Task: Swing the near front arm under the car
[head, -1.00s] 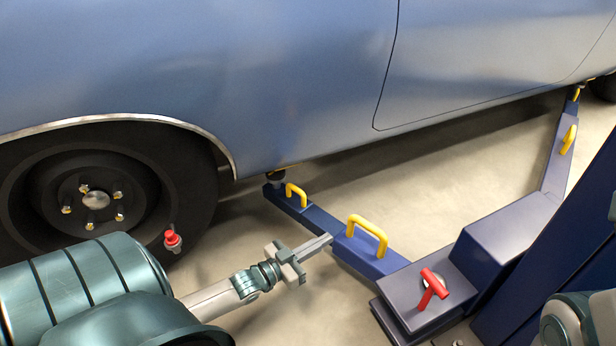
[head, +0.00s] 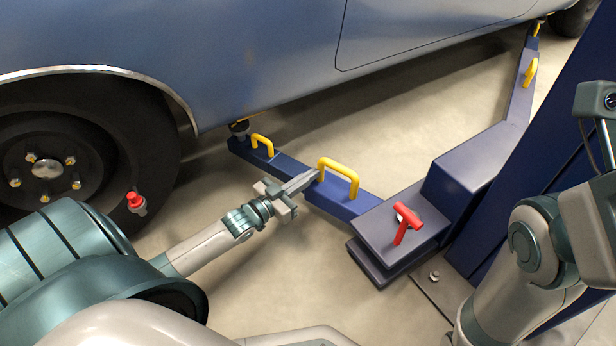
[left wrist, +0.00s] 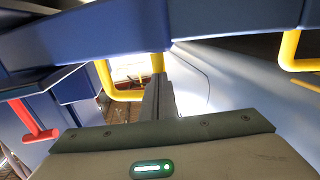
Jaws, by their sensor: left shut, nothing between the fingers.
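The near front arm (head: 290,178) is a blue bar that runs from the lift's base block out to a round pad (head: 239,127) at the lower edge of the blue car (head: 250,50). It carries a large yellow handle (head: 340,172) and a smaller yellow handle (head: 262,144).
A red T-handle (head: 405,222) stands on the base block (head: 385,240) beside the blue column (head: 560,130). A second lift arm (head: 522,85) with a yellow handle reaches toward the rear. The car's wheel (head: 60,165) is at the left. The floor in front of the arm is clear.

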